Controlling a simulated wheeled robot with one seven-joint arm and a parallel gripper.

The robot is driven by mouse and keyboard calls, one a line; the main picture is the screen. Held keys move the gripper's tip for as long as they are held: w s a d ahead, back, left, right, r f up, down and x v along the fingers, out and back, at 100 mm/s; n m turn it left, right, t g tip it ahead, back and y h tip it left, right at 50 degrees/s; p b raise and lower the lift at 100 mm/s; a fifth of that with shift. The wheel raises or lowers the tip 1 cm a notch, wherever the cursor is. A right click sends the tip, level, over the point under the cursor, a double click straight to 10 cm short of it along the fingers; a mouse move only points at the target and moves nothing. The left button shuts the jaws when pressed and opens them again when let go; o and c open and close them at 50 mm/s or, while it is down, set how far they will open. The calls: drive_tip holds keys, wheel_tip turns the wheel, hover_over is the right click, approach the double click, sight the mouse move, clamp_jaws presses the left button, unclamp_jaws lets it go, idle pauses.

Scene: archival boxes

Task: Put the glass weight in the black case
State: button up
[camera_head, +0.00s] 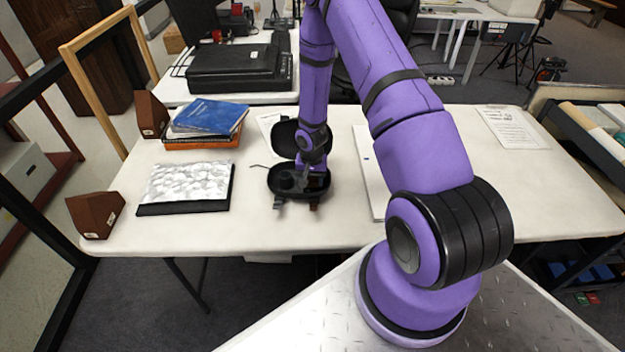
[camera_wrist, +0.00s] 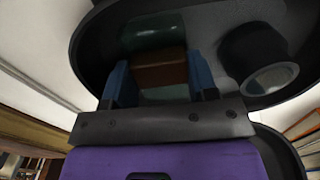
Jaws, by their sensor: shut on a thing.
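The black case (camera_head: 275,187) lies open on the white table, its lid (camera_head: 285,133) tilted back at the rear. My gripper (camera_head: 308,183) points down over the case's base. In the wrist view the blue fingers of my gripper (camera_wrist: 163,88) are closed on the sides of a greenish, see-through piece with a brown block-like middle, which I take as the glass weight (camera_wrist: 152,32). It shows against the grey inside of the case (camera_wrist: 205,22). I cannot tell whether it touches the case floor. The weight is hidden in the head view.
A black cylinder with a pale lens-like end (camera_wrist: 268,72) sits in the case, right of the weight. Left on the table are stacked books (camera_head: 208,118), a silvery crumpled sheet on a dark pad (camera_head: 187,183) and brown wedges (camera_head: 96,214). White boards (camera_head: 368,170) lie right of the case.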

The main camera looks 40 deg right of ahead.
drive_tip(key=o, duration=0.8)
drive_tip(key=shift+s+d+f, duration=0.1)
drive_tip(key=shift+s+d, duration=0.1)
drive_tip(key=shift+o, duration=0.2)
wheel_tip(320, 180, up, 12)
wheel_tip(320, 180, up, 14)
drive_tip(key=n+t+h, duration=0.1)
drive_tip(key=n, duration=0.1)
hover_over(313, 180)
drive_tip(key=a, duration=0.2)
drive_tip(key=s+a+r+n+t, duration=0.1)
drive_tip(key=s+a+r, duration=0.15)
drive_tip(key=r, duration=0.45)
drive_tip(key=s+a+r, duration=0.2)
drive_tip(key=s+r, duration=0.1)
drive_tip(key=r, duration=0.4)
drive_tip(key=s+a+r+n+t, duration=0.1)
drive_tip(key=s+a+r+n, duration=0.1)
drive_tip(key=s+r, duration=0.5)
drive_tip(key=s+a+r+n+t+y, duration=0.1)
drive_tip(key=s+r, duration=0.6)
drive_tip(key=s, duration=0.7)
drive_tip(key=a+n+t, duration=0.1)
drive_tip(key=a+n, duration=0.1)
drive_tip(key=a, duration=0.1)
drive_tip(key=shift+a, duration=0.35)
